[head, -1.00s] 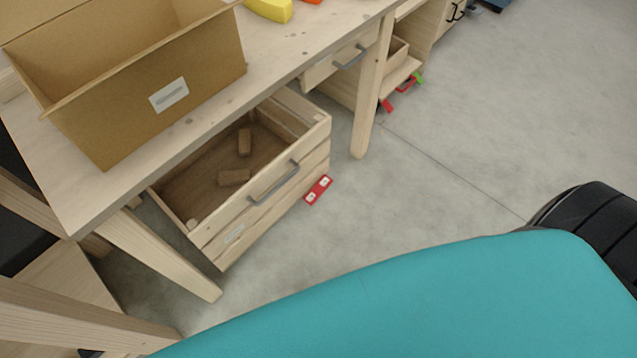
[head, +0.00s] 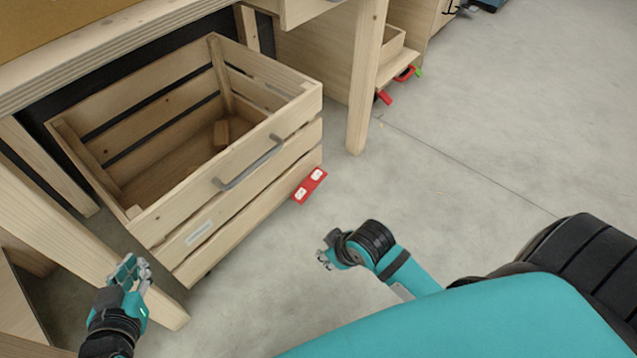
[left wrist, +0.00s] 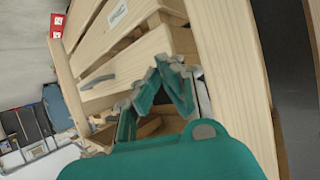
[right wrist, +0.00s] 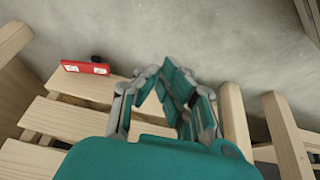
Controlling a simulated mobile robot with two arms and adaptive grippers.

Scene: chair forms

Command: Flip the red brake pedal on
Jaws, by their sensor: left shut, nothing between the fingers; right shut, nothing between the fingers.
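The red brake pedal (head: 309,185) is a flat red plate with two white spots, low at the right front corner of the wooden crate (head: 222,160). It also shows in the left wrist view (left wrist: 57,25) and in the right wrist view (right wrist: 85,67). My left gripper (head: 130,268) is shut and empty, left of the crate's front near a table leg, well away from the pedal. My right gripper (head: 325,258) is shut and empty over the floor, below the pedal in the picture and apart from it.
The crate has a grey handle (head: 250,163) and holds a brown block (head: 221,132). A wooden table leg (head: 366,75) stands behind the pedal. Another red pedal (head: 384,97) and a green one (head: 418,72) sit farther back. Bare floor (head: 470,140) lies to the right.

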